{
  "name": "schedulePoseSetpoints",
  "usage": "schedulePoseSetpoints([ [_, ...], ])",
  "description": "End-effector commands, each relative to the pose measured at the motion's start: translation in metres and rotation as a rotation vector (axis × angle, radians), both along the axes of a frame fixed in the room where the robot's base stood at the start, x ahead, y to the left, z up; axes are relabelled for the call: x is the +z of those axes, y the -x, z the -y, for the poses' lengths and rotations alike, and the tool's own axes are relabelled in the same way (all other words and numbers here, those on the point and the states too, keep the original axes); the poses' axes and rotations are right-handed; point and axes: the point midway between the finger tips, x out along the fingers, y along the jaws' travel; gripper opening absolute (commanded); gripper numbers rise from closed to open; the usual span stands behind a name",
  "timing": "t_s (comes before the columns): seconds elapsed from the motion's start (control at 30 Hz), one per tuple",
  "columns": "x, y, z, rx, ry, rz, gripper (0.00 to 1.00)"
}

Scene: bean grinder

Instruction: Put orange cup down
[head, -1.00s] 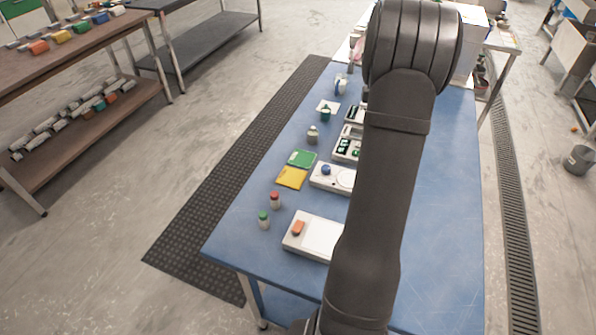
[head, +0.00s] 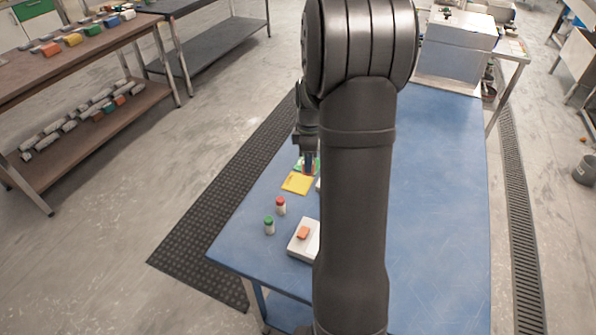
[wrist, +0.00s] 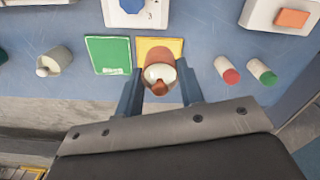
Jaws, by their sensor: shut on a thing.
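The reddish-orange cup (wrist: 163,50) is held between the two fingers of my gripper (wrist: 160,77) in the wrist view. Something white and brown shows at its near end. My gripper is shut on it. In the wrist view the cup overlaps the lower edge of the yellow square (wrist: 147,43), with the green square (wrist: 108,56) to its left. I cannot tell whether it touches the surface. In the head view my gripper (head: 308,165) is over the green square, beyond the yellow square (head: 297,183); the arm hides much of it.
Red-capped (head: 281,206) and green-capped (head: 269,226) jars stand near the blue table's (head: 438,200) left edge. A white box with an orange button (head: 302,234) is nearer. A grey jar (wrist: 56,60) stands left in the wrist view. The table's right side is clear.

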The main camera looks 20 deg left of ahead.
Motion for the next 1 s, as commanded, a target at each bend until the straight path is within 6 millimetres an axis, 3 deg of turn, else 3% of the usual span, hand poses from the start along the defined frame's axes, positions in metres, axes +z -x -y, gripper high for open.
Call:
schedulePoseSetpoints([
  [0.1, -0.013, 0.000, -0.022, 0.003, 0.000, -0.001, 0.08],
  [0.23, -0.019, -0.001, -0.032, 0.000, 0.000, 0.000, 0.08],
  [0.37, -0.027, 0.000, -0.034, 0.000, 0.001, -0.002, 0.08],
  [0.6, -0.059, -0.001, -0.033, -0.001, 0.001, -0.002, 0.08],
  [0.97, -0.063, -0.001, -0.033, -0.001, 0.000, 0.000, 0.08],
  [1.0, -0.064, -0.001, -0.033, -0.001, 0.000, 0.000, 0.37],
])
